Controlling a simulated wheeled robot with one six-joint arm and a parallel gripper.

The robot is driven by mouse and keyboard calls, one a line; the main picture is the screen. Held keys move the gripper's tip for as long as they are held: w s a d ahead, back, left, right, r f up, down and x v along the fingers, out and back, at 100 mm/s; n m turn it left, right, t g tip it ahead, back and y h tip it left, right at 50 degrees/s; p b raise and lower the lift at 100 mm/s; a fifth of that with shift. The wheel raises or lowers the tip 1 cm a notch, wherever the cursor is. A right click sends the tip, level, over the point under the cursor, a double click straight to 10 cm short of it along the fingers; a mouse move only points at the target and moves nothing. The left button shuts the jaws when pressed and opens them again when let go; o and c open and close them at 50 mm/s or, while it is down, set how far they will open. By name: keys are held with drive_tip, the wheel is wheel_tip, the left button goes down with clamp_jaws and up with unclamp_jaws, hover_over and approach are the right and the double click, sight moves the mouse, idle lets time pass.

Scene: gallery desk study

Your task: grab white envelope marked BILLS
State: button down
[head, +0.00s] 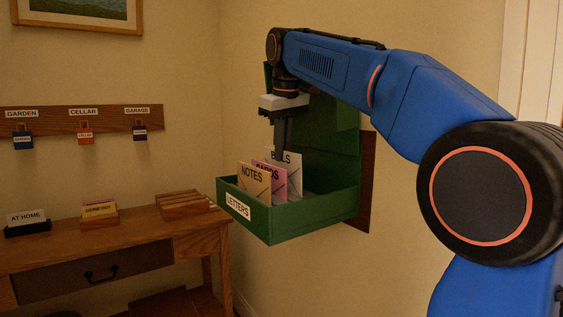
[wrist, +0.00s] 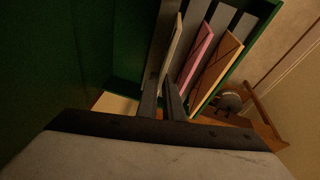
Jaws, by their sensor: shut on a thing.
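The white envelope marked BILLS (head: 296,160) stands upright at the back of a row in the green box labelled LETTERS (head: 310,223). My gripper (head: 280,153) reaches down into the box from above, and its fingers are shut on the white envelope. In the wrist view the fingers (wrist: 161,108) close around the pale envelope (wrist: 172,50). My gripper covers part of the BILLS lettering. A pink envelope marked CARDS (head: 273,181) and a tan envelope marked NOTES (head: 254,182) stand in front of it. They also show in the wrist view, pink (wrist: 196,58) and tan (wrist: 220,66).
The box's raised green lid (head: 334,135) stands behind my gripper. A wooden desk (head: 130,241) on the left holds an AT HOME card holder (head: 27,228), another card holder (head: 99,213) and a slatted wooden block (head: 182,203). Key tags hang from a wall rack (head: 60,119).

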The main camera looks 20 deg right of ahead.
wheel_tip(320, 180, up, 9)
drive_tip(key=shift+f, duration=0.2)
drive_tip(key=s+a, duration=0.2)
drive_tip(key=a, duration=0.6)
drive_tip(key=s+a, duration=0.3)
drive_tip(key=a, duration=0.6)
drive_tip(key=shift+s, duration=0.3)
